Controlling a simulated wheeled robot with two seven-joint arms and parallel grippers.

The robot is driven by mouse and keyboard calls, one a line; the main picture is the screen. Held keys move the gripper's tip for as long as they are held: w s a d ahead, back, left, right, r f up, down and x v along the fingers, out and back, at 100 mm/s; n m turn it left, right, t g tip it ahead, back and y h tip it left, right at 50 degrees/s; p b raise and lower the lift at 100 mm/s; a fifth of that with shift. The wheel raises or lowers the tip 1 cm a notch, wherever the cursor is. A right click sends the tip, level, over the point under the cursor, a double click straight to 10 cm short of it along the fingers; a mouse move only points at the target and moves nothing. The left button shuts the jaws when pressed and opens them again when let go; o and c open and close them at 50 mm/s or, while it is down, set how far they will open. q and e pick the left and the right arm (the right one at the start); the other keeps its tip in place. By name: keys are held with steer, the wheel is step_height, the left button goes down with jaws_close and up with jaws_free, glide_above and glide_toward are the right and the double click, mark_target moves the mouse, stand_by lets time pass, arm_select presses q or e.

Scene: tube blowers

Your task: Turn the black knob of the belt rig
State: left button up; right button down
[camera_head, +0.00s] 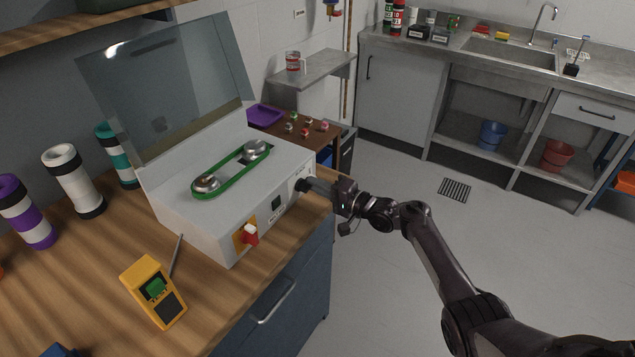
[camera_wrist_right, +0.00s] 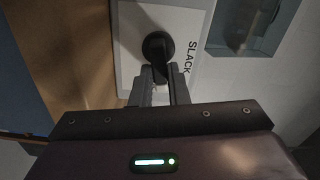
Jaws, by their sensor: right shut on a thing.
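The belt rig (camera_head: 225,210) is a light grey box on the wooden worktop, with a clear lid raised at its back. A green belt (camera_head: 232,172) runs around two metal pulleys on its top. My right gripper (camera_head: 308,186) is at the right end of the rig's front panel. The black knob (camera_wrist_right: 158,46) shows in the right wrist view, on a white panel with the word SLACK beside it. The right gripper (camera_wrist_right: 160,88) is shut on the knob's near part there. In the head view the gripper hides most of the knob. My left gripper is not in view.
A yellow handheld meter (camera_head: 153,291) lies in front of the rig. Several striped tubes (camera_head: 73,181) stand left. Floor to the right is clear.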

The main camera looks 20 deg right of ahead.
steer(key=shift+m, duration=1.1)
steer(key=shift+f, duration=0.1)
steer(key=c, duration=1.4)
jaws_free()
steer(key=shift+w, duration=0.1)
steer(key=shift+d, duration=0.1)
steer(key=v, duration=0.7)
steer(key=shift+s+d+p, duration=0.2)
steer(key=shift+s+p, duration=0.1)
steer(key=shift+s, duration=0.05)
steer(key=shift+f, duration=0.1)
